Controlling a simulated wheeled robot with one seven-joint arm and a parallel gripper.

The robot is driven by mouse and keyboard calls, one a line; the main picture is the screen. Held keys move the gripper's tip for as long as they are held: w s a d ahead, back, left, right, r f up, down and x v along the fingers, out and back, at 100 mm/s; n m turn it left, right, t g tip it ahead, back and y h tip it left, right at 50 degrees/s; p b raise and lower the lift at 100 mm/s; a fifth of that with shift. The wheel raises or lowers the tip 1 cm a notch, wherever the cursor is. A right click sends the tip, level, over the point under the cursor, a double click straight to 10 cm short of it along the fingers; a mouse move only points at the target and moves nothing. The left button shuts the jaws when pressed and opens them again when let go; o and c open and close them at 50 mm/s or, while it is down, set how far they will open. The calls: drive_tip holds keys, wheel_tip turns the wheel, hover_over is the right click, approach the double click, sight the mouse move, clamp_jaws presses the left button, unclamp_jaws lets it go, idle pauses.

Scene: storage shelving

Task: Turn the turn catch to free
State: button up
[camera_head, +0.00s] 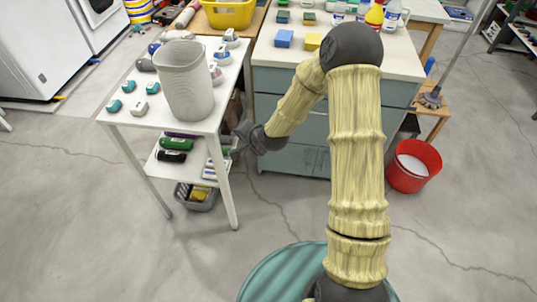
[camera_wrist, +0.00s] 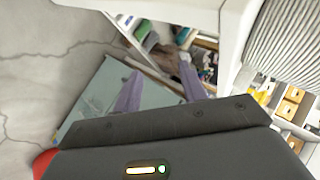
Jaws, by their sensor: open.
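My gripper (camera_head: 240,142) is at the gap between the white side table and the blue-grey cabinet (camera_head: 290,125), near the cabinet's left edge. In the wrist view its two purple-grey fingers (camera_wrist: 160,68) are spread apart with nothing between them. The cabinet has drawers above and doors below, partly behind my arm. A blue-green panel (camera_wrist: 92,92), which looks like the cabinet's, lies left of and behind the fingers in the wrist view. I cannot make out the turn catch in either view; it may be hidden or too small to tell.
The white side table (camera_head: 135,108) carries a tall grey bin (camera_head: 185,85) and several small items, with bottles on its lower shelf. A red bucket (camera_head: 413,165) stands right of the cabinet. The floor in front is clear.

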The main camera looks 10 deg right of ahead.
drive_tip(key=w+a+f+m+t+y+b, duration=0.1)
drive_tip(key=w+a+f+m+t+b, duration=0.2)
drive_tip(key=f+m+b, duration=0.45)
drive_tip(key=w+a+f+m+t+b, duration=0.1)
drive_tip(key=w+f+m+t+b, duration=0.3)
drive_tip(key=f, duration=0.7)
drive_tip(key=w+d+f+m+t+h+b, duration=0.1)
drive_tip(key=d+f+m+h+b, duration=0.4)
drive_tip(key=f+m, duration=0.4)
drive_tip(key=w+d+f+m+t+h+b, duration=0.1)
drive_tip(key=d+f+m+h+b, duration=0.5)
drive_tip(key=f+m, duration=0.3)
drive_tip(key=shift+w+d+m+b, duration=0.2)
drive_tip(key=shift+w+m+b, duration=0.2)
drive_tip(key=shift+m, duration=0.45)
drive_tip(key=shift+d+f+h, duration=0.1)
drive_tip(key=shift+d+h, duration=0.05)
drive_tip(key=shift+h, duration=0.15)
